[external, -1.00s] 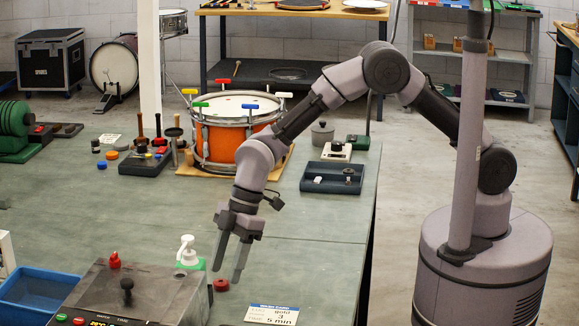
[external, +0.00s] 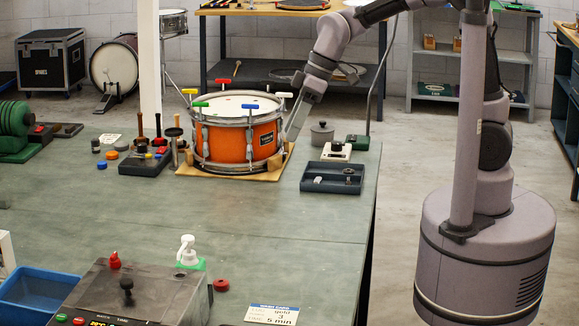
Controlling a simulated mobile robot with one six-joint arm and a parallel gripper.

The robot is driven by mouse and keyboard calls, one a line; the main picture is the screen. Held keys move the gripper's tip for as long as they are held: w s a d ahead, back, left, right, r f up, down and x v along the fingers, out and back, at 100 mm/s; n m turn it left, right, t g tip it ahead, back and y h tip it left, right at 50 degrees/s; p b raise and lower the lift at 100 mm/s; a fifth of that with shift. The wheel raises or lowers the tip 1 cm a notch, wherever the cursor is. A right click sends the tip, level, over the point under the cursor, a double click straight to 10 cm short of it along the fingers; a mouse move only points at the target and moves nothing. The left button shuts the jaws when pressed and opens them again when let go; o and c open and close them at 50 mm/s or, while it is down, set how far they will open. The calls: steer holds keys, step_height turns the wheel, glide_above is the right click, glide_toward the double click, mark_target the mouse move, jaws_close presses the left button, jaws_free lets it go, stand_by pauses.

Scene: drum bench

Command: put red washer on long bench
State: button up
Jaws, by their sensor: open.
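A wooden-topped bench (external: 270,12) stands by the back wall. Which bench is the long bench cannot be told from the picture.
The drum stands on a wooden board with coloured keys around its rim. A dark tray (external: 333,178) with small metal parts is to its right. A grey machine (external: 140,292) and a blue bin (external: 38,290) fill the front left. The bench's middle is clear.

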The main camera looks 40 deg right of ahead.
steer(key=s+d+r+m+t, duration=0.1)
steer(key=d+m, duration=0.3)
steer(key=d, duration=0.6)
steer(key=s+d+r+m+t+h, duration=0.1)
steer(key=s+d+r+m, duration=0.2)
steer(key=d, duration=0.7)
steer(key=r+m, duration=0.1)
steer(key=m, duration=0.1)
steer(key=shift+s+d+m+t, duration=0.3)
steer(key=shift+s+t, duration=0.05)
steer(key=shift+t, duration=0.05)
steer(key=shift+o, duration=0.8)
steer(key=s+d+f+m+t+h, duration=0.1)
steer(key=s+d+f+m, duration=0.1)
steer(key=s+d+m, duration=0.3)
steer(key=shift+s+d+m+h, duration=0.35)
steer(key=shift+d+m, duration=0.15)
steer(key=shift+d, duration=0.45)
steer(key=shift+a, duration=0.1)
